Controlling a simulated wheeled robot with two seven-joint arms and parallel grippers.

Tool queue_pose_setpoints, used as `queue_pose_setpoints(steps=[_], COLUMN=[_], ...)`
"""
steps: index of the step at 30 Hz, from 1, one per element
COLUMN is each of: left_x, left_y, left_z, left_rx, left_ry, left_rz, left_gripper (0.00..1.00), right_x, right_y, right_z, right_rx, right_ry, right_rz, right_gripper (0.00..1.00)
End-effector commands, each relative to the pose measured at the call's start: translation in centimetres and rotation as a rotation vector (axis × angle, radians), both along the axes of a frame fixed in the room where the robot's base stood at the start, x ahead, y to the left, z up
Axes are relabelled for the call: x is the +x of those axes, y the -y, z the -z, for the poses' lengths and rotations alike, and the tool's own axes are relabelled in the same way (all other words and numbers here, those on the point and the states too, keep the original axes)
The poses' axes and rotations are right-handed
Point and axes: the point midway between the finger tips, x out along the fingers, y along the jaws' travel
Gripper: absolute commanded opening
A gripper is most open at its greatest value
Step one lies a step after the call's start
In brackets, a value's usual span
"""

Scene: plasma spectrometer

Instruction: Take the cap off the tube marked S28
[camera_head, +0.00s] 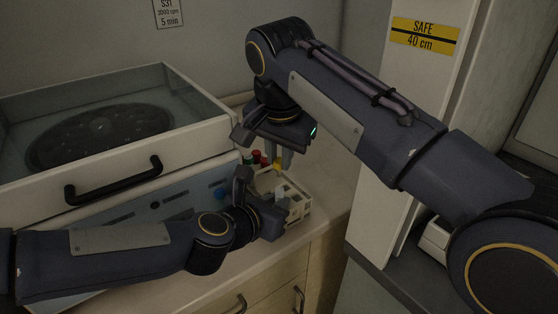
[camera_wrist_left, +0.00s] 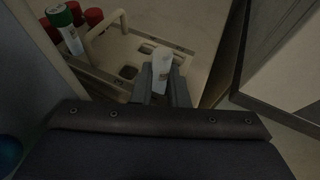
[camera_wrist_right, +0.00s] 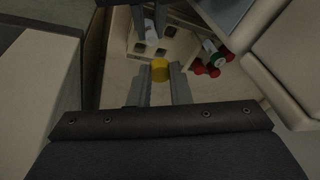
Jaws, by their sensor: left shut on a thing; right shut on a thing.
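My right gripper (camera_head: 279,158) is above the left one, pointing down, shut on a yellow cap (camera_wrist_right: 159,70). The cap also shows small between the fingers in the head view. No tube body shows attached below the cap; the cap looks apart from the tube. The cream rack (camera_head: 299,208) stands on the counter by the left gripper and has open square holes.
Red-capped tubes (camera_wrist_right: 215,72) and a green-capped tube (camera_wrist_left: 63,28) sit together at one end of the rack. A machine with a glass lid and black handle (camera_head: 112,181) stands on the left. A white column (camera_head: 410,120) rises on the right. Bare counter lies beside the rack.

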Motion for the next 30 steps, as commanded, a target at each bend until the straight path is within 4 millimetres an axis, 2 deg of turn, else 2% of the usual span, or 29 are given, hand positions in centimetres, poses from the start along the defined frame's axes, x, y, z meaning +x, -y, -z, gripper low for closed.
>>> queue_pose_setpoints(steps=[2, 3, 9, 20, 30], left_x=[0.0, 0.0, 0.0, -0.4, -4.0], left_y=[0.0, 0.0, 0.0, -0.3, -2.6], left_z=[0.0, 0.0, 0.0, -0.3, -2.1], left_rx=[0.0, 0.0, 0.0, 0.001, 0.005], left_ry=[0.0, 0.0, 0.0, 0.003, 0.008], left_rz=[0.0, 0.0, 0.0, 0.0, -0.004], left_gripper=[0.0, 0.16, 0.39, 0.39, 0.39], right_x=[0.0, 0.0, 0.0, 0.0, 0.0], right_y=[0.0, 0.0, 0.0, 0.0, 0.0], right_z=[0.0, 0.0, 0.1, 0.0, 0.0], right_rx=[0.0, 0.0, 0.0, 0.0, 0.0], right_ry=[0.0, 0.0, 0.0, 0.0, 0.0], right_rz=[0.0, 0.0, 0.0, 0.0, 0.0], right_gripper=[0.0, 0.0, 0.0, 0.0, 0.0])
